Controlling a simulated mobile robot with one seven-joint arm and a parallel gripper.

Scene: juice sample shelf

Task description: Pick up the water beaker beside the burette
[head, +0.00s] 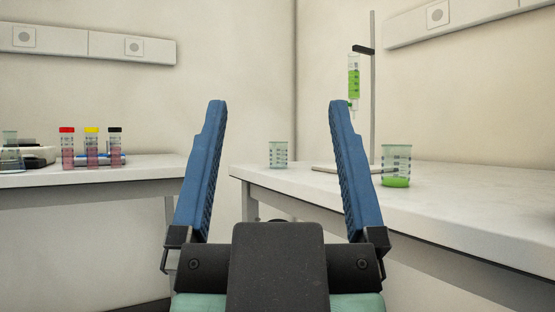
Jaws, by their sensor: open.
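The burette (354,78) is clamped on a tall stand on the right bench and holds green liquid. A small clear beaker (278,154) stands upright on that bench, left of the stand base; any water in it is hard to make out. A larger beaker (396,167) with green liquid at its bottom stands to the right of the stand. My gripper (276,110) is open and empty in the foreground, its two blue fingers wide apart. The small beaker shows between the fingers, farther away and not touched.
The right bench (470,199) has a bare front edge and free room at right. The left bench (150,173) holds several tubes with red (67,149), yellow (91,149) and black (115,149) caps. A flask (11,155) stands at far left. A gap separates the benches.

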